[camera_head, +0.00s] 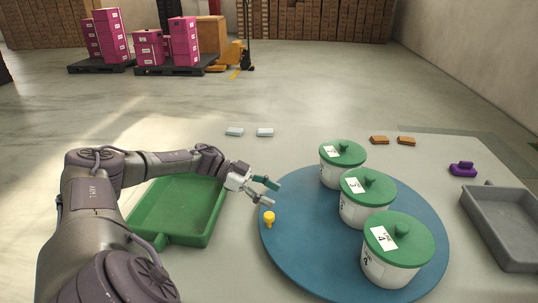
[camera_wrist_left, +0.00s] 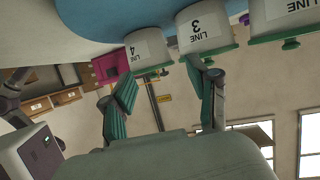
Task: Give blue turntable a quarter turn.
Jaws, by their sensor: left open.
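The blue turntable (camera_head: 300,255) is a large round disc on the table, right of centre in the head view. A small yellow knob (camera_head: 269,219) stands near its left rim. Three white pots with green lids stand on it: a far pot (camera_head: 329,175), a middle pot (camera_head: 352,210) and a near pot (camera_head: 383,268). My left gripper (camera_head: 274,194) is open and empty at the turntable's left edge, just beyond the yellow knob. The wrist view shows its spread fingers (camera_wrist_left: 168,88), with the turntable (camera_wrist_left: 130,14) and pots upside down above. My right gripper is out of view.
A green tray (camera_head: 178,240) lies under and beside my left arm. A grey tray (camera_head: 490,222) and a purple piece (camera_head: 463,169) are at the right. Pale blocks (camera_head: 250,131) and orange blocks (camera_head: 393,140) lie along the far side.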

